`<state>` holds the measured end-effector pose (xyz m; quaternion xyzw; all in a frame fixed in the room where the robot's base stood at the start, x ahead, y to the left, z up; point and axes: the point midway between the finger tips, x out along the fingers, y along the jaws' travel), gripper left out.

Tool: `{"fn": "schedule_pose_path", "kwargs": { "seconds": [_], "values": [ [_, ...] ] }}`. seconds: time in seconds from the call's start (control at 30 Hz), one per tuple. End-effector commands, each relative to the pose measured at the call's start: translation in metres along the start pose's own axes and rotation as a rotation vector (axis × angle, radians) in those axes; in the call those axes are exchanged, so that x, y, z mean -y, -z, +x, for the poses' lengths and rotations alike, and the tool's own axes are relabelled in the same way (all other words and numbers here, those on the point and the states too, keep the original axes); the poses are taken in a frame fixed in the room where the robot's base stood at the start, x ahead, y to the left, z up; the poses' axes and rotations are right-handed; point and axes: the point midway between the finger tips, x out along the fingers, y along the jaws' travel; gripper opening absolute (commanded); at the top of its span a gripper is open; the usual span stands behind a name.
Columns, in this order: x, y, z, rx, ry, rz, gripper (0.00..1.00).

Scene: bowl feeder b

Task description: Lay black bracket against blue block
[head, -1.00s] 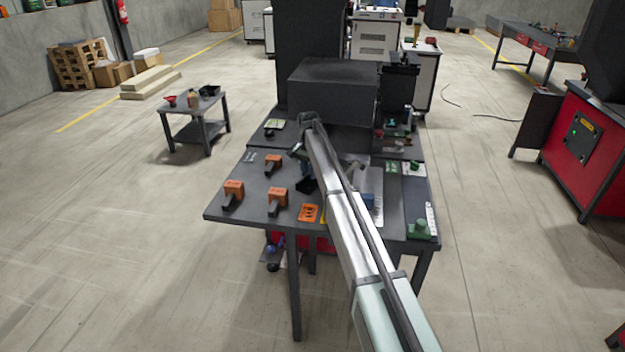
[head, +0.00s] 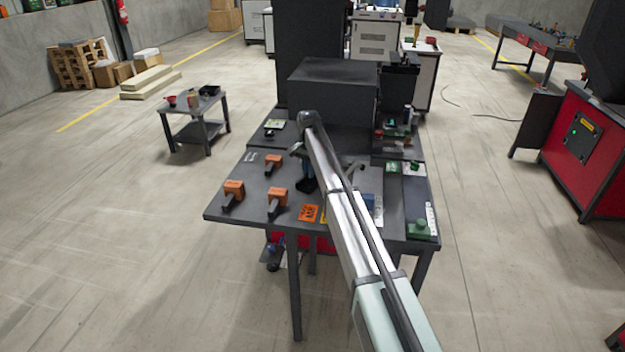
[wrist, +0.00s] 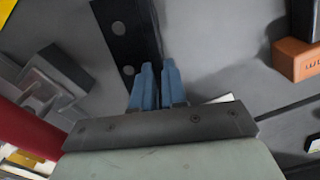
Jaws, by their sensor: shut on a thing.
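The black bracket (wrist: 122,38), a dark flat piece with round holes, runs up from between my gripper's blue fingers in the wrist view. My gripper (wrist: 158,85) is shut on it. In the head view, my gripper (head: 309,172) is over the middle of the table, with the dark bracket (head: 305,187) low beneath it. I cannot tell whether the bracket touches the tabletop. The blue block (head: 368,200) is to the right of my forearm, partly hidden by it. I do not make out the blue block in the wrist view.
Several orange-and-black pieces (head: 277,198) stand on the table's left side. An orange card (head: 309,213) lies near the front edge. A green part (head: 419,228) is at the front right. A large dark box (head: 332,90) stands behind. Bare tabletop (head: 245,212) shows at front left.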

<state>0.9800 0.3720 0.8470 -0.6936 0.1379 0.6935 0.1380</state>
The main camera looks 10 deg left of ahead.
Motion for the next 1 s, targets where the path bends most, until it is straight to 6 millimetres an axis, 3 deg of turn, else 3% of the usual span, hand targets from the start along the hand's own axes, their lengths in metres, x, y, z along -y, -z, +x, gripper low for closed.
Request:
{"fn": "schedule_pose_path", "kwargs": {
  "seconds": [1.0],
  "values": [
    [0.000,0.000,-0.042,-0.001,0.001,0.000,0.00]
  ]
}}
